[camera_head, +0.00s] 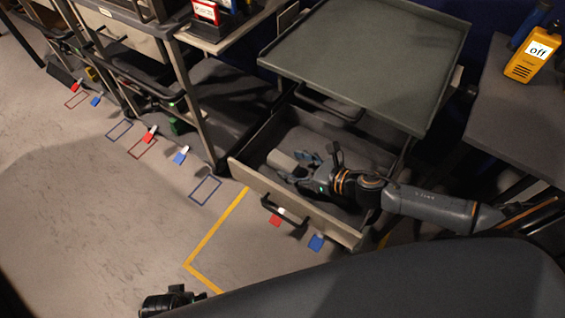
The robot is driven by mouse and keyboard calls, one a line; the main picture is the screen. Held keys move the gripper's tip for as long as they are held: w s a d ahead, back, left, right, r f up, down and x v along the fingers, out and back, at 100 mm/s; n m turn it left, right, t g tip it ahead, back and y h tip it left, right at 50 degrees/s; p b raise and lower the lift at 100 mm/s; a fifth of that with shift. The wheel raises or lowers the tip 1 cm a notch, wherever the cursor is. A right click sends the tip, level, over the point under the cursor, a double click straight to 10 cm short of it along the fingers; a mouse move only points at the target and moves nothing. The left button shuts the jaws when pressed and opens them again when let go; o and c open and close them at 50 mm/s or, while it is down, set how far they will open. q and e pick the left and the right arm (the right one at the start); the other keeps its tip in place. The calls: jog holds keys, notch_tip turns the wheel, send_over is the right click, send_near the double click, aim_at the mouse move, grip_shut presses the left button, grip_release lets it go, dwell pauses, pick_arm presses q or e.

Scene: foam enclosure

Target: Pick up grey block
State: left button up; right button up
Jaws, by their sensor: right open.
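A grey block (280,161) lies in the open drawer (243,168) of the grey-topped cart, near the drawer's left end. My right gripper (304,164) reaches down into the drawer from the right. It is open, with its fingers just right of the block. I cannot tell whether a finger touches the block or whether the block is between the fingers. Part of my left gripper (172,301) shows at the bottom edge, away from the drawer; its jaws are not clear.
The cart's green-grey top (365,55) overhangs the back of the drawer. A dark table with a yellow device (533,56) marked "off" stands at right. Shelves (205,90) stand at left.

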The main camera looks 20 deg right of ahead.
aim_at(281, 159)
jog(key=x, duration=0.3)
jog(key=shift+w+f, duration=0.1)
jog(key=shift+w, duration=0.1)
jog(key=x, duration=0.4)
jog(key=shift+w+d+f+b, duration=0.1)
jog(key=shift+w+f+b, duration=0.15)
jog(key=shift+w+b, duration=0.15)
pick_arm(q)
jog(key=r, duration=0.1)
jog(key=w+r, duration=0.1)
jog(key=shift+r, duration=0.3)
pick_arm(e)
jog(key=c, duration=1.3)
